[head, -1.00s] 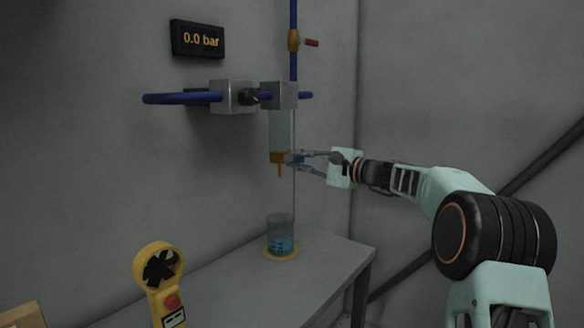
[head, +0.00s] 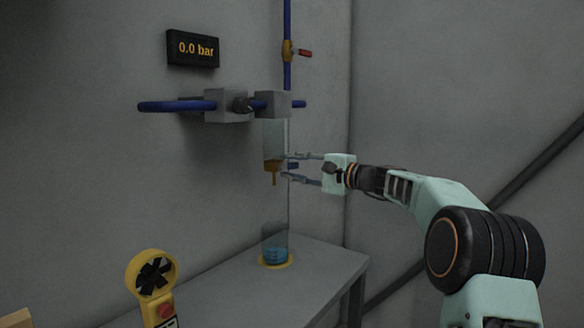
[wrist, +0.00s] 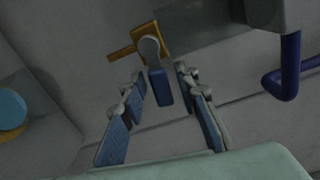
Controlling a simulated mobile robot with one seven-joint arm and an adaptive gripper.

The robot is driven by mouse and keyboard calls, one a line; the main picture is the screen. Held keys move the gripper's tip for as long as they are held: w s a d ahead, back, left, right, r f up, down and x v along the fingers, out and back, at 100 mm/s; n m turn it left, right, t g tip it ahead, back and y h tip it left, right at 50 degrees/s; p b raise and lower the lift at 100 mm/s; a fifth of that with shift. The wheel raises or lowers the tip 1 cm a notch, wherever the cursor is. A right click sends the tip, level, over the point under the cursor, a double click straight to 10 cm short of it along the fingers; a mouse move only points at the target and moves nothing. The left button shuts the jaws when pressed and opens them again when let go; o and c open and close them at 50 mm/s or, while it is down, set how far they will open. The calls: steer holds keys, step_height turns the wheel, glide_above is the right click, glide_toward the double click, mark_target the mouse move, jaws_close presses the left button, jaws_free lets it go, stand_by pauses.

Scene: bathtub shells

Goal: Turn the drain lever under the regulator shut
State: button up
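The drain lever is a small blue handle on a grey pivot (wrist: 160,85), fixed to the brass drain (wrist: 145,42) with a thin spout. In the head view the lever (head: 293,166) sticks out level to the right, across the downward spout. The drain (head: 273,167) hangs below the clear bowl (head: 274,138) of the grey regulator (head: 273,104). My gripper (head: 287,166) is open, one finger above the lever and one below. In the wrist view my gripper (wrist: 159,82) has its blue-padded fingers on both sides of the lever, with visible gaps.
A beaker of blue water (head: 275,243) stands under the spout on the grey table (head: 325,266). A display (head: 193,48) reads 0.0 bar. A blue pipe with a red-handled valve (head: 304,53) rises above. A yellow fan meter (head: 152,285) is at front left.

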steer(key=v, duration=1.2)
